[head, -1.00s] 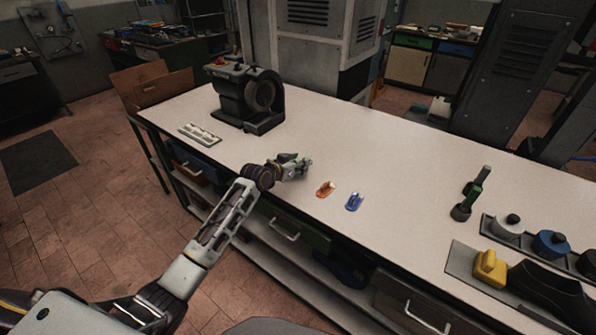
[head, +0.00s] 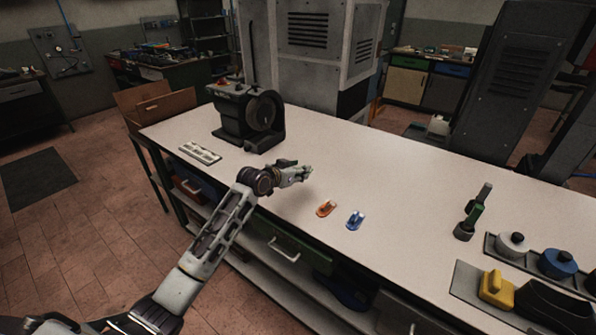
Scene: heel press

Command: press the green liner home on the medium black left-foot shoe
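My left gripper (head: 304,172) is above the near part of the white bench, left of an orange liner (head: 326,208) and a blue liner (head: 356,220). A small greenish patch shows at its fingertips. It appears to be the green liner, mostly hidden by the fingers. The fingers look closed on it, clear of the bench top. A black shoe (head: 555,304) lies on a grey plate at the lower right, partly cut off by the frame edge. Its size and foot side cannot be read. My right gripper is out of view.
A dark grey machine with a round wheel (head: 262,110) stands at the bench's far left, with a pale slotted tray (head: 200,152) before it. The bench middle is clear.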

